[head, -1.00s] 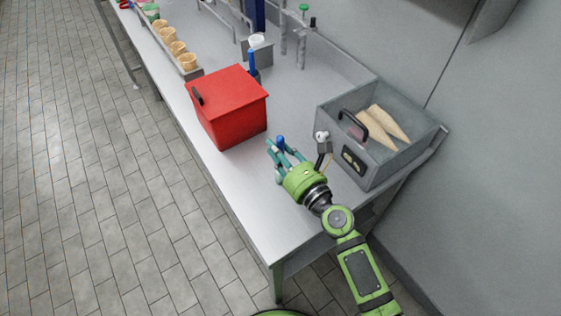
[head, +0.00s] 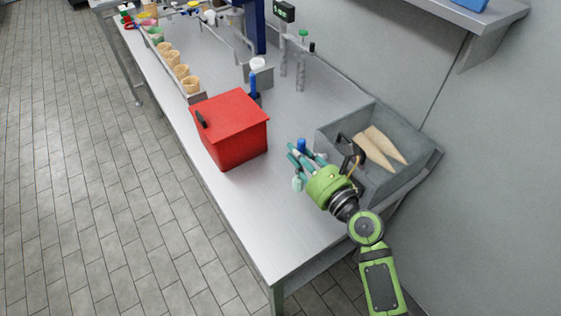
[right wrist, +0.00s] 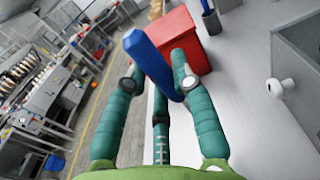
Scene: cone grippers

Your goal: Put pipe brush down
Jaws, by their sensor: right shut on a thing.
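My right gripper (head: 300,168) is above the table's near end, between the red box (head: 232,135) and the grey bin (head: 412,175). It is shut on the pipe brush, whose blue handle (head: 301,145) sticks up between the teal fingers. The right wrist view shows the blue handle (right wrist: 146,55) leaning between the fingers. The brush's bristle end is hidden, and I cannot tell whether it touches the table. My left gripper is not in view.
The bin holds cone-shaped tan pieces (head: 380,150). Several cones (head: 181,72) stand in a rack along the left edge. The near steel tabletop (head: 268,222) is clear.

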